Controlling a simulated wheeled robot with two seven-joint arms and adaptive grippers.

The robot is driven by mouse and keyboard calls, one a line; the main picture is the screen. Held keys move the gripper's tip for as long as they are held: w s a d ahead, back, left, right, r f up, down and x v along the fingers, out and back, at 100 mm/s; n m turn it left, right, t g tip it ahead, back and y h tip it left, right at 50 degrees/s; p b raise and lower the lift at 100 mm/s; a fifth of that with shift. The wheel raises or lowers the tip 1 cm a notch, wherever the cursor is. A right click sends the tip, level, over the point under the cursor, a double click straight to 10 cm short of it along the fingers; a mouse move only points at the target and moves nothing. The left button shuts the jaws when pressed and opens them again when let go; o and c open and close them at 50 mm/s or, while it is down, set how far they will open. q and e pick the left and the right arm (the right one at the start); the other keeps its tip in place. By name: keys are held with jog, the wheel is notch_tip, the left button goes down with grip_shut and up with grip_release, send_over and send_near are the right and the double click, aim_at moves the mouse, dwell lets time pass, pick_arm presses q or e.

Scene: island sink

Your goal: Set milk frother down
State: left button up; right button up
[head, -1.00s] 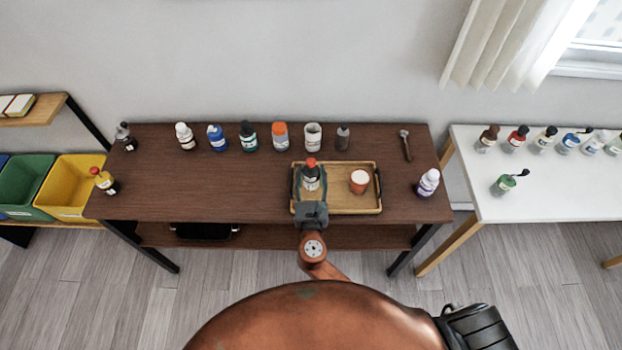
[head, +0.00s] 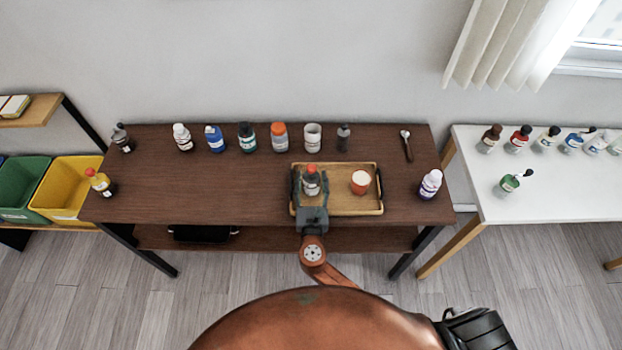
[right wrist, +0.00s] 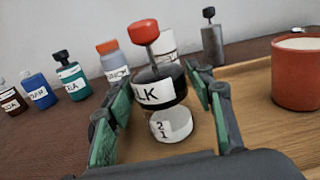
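The milk frother (head: 311,184) is a dark, red-topped piece with a white label, over the left part of a wooden tray (head: 345,209). In the right wrist view the frother (right wrist: 157,92) shows its label, partly readable as "LK", and its red knob leans a little left. My right gripper (head: 311,178) comes from the front edge with one finger on each side of the frother. My left gripper is not in view.
A red-brown cup with a pale top (head: 360,182) stands on the tray to the right. Several bottles line the back of the brown table (head: 220,190).

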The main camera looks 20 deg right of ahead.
jog(key=shift+o, duration=0.7)
jog(key=shift+r, duration=0.2)
jog(key=p+v, duration=0.1)
jog(key=v, duration=1.1)
